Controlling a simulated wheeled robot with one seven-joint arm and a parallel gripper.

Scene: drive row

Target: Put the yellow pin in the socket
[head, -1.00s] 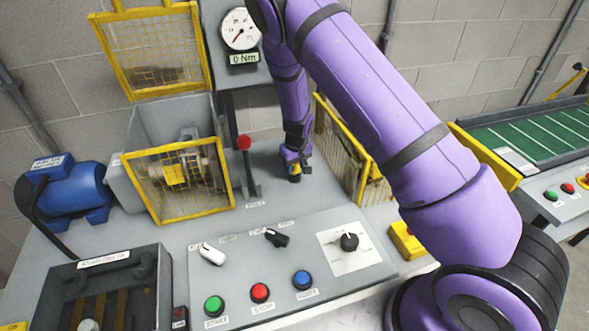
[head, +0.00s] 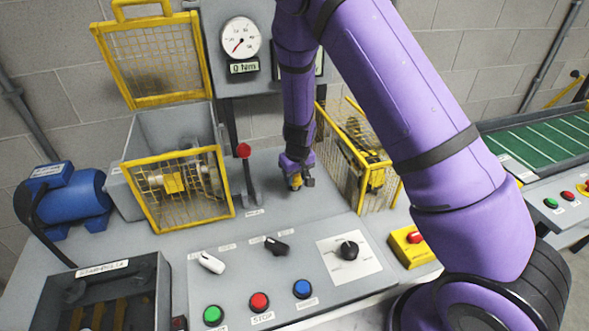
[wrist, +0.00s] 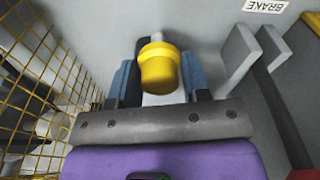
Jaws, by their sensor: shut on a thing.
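The yellow pin (wrist: 159,68) is between the two blue-grey fingers of my gripper (wrist: 160,82) in the wrist view. Its round yellow head faces the camera, and a pale shaft shows beyond it. My gripper is shut on the pin. In the head view my gripper (head: 296,182) hangs just above the grey bench, right of the red-knobbed lever, with a bit of the yellow pin (head: 295,180) visible at its tip. The socket cannot be made out in either view.
The red-knobbed brake lever (head: 247,172) stands close left of my gripper. A yellow mesh guard (head: 350,160) stands close to its right. Another yellow mesh guard (head: 180,190) is farther left. The control panel (head: 230,285) lies in front. Bare bench lies around the gripper.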

